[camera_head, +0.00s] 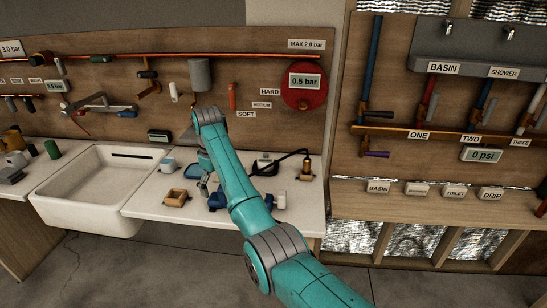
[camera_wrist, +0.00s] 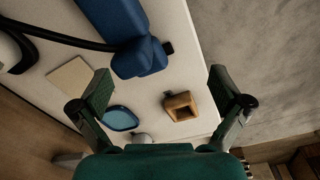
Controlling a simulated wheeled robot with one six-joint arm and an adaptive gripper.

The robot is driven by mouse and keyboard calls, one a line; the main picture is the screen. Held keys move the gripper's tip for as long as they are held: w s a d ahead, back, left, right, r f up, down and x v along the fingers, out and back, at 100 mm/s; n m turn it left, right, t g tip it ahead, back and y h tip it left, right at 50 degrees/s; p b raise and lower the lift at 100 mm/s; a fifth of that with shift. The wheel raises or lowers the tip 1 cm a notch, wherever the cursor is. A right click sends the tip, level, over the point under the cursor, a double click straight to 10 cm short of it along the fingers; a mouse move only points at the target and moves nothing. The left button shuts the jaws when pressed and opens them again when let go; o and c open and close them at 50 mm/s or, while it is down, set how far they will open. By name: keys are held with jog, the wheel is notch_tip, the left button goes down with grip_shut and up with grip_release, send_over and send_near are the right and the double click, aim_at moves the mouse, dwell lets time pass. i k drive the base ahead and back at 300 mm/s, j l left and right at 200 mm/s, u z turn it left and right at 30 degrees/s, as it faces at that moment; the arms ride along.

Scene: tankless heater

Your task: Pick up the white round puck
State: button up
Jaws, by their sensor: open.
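I cannot pick out a white round puck with certainty. A pale rounded object (camera_head: 168,165) stands on the white counter near the sink in the head view; a pale round top (camera_wrist: 141,137) shows low in the wrist view, partly hidden by my gripper's body. A small white piece (camera_head: 279,201) also lies right of my arm, beside a blue part. My gripper (camera_wrist: 160,88) is open and empty above the counter, its fingers spread wide. A blue oval dish (camera_wrist: 120,118) and a hollow wooden block (camera_wrist: 180,106) lie below, between the fingers in the picture.
A blue block-shaped device (camera_wrist: 132,45) with a black hose lies at the top of the wrist view, near a flat beige square (camera_wrist: 70,84). A white sink (camera_head: 95,190) is at left. The counter's front edge is close to the wooden block.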

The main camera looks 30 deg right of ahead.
aim_at(262, 162)
jog(key=i+l, duration=0.15)
jog(key=l, duration=0.15)
jog(key=i+l, duration=0.1)
jog(key=l, duration=0.25)
jog(key=i+l, duration=0.15)
jog(key=l, duration=0.15)
jog(key=i+l, duration=0.1)
jog(key=l, duration=0.2)
